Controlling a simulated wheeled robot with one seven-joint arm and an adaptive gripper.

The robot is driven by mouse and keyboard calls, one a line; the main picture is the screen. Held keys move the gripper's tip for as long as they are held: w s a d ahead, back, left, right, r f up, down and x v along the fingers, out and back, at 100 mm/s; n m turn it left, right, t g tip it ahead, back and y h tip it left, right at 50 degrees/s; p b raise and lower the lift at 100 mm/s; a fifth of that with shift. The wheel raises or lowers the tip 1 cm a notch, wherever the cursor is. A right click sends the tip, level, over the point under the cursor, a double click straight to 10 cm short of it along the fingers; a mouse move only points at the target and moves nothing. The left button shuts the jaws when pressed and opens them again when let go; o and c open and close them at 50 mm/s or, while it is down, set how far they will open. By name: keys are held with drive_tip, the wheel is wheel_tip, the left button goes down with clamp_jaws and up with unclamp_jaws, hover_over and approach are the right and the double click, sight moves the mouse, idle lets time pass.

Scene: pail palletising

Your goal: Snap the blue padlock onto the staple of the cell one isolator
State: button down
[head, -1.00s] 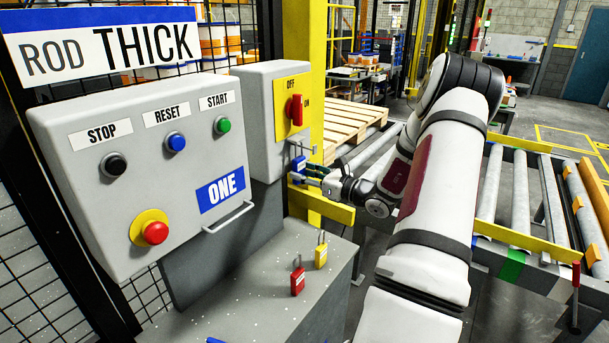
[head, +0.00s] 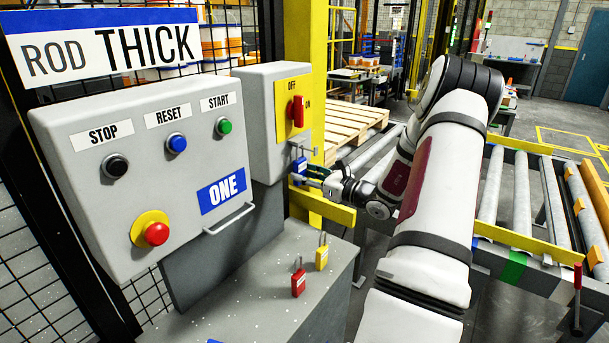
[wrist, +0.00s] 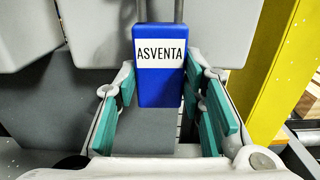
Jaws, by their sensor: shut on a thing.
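The blue padlock (head: 299,167) hangs upright just below the front of the cell one isolator (head: 262,125), a grey box with a yellow plate. In the wrist view the padlock (wrist: 158,88) shows its white ASVENTA label, with two grey shackle legs rising out of the frame. My gripper (head: 307,173) is shut on the padlock body, with teal finger pads at its two sides in the wrist view (wrist: 165,88). The staple (head: 309,149) is a small grey part below the plate. I cannot tell whether the shackle passes through it. The red isolator handle (head: 297,111) stands upright, towards OFF.
The control box labelled ONE (head: 150,170) stands left of the isolator. A red padlock (head: 298,284) and a yellow padlock (head: 321,257) stand on the grey ledge (head: 262,275) below. A yellow post (head: 312,60) and yellow rail (head: 325,208) are close to my gripper.

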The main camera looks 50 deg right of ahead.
drive_tip(key=shift+f, duration=0.35)
drive_tip(key=c, duration=1)
unclamp_jaws()
drive_tip(key=shift+o, duration=0.2)
drive_tip(key=shift+s, duration=0.1)
drive_tip(key=s, duration=1.1)
drive_tip(key=shift+s+d, duration=0.4)
